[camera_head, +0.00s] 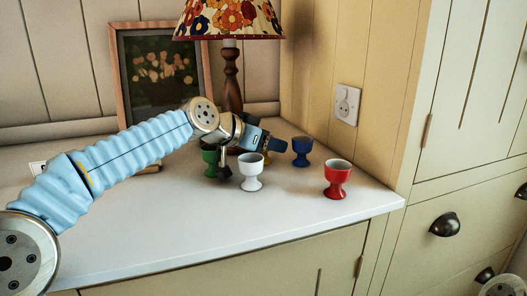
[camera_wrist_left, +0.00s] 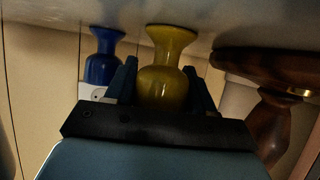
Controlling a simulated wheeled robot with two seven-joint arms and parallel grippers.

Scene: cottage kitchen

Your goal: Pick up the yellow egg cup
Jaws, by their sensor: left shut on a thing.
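The yellow egg cup (camera_wrist_left: 166,70) shows in the left wrist view, which is upside down, between the two fingers of my left gripper (camera_wrist_left: 163,88). The fingers are shut on the cup's bowl, and its foot is at or close to the white worktop; I cannot tell if they touch. In the head view my left gripper (camera_head: 264,144) is low over the worktop, behind the white egg cup (camera_head: 251,172), and the yellow cup is hidden by it. My right gripper is not in view.
A green egg cup (camera_head: 210,158) stands left of the gripper. A blue egg cup (camera_head: 301,151) stands to its right, and a red one (camera_head: 337,179) nearer the front edge. A lamp (camera_head: 231,80) and a framed picture (camera_head: 162,72) stand behind. The front left worktop (camera_head: 200,235) is clear.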

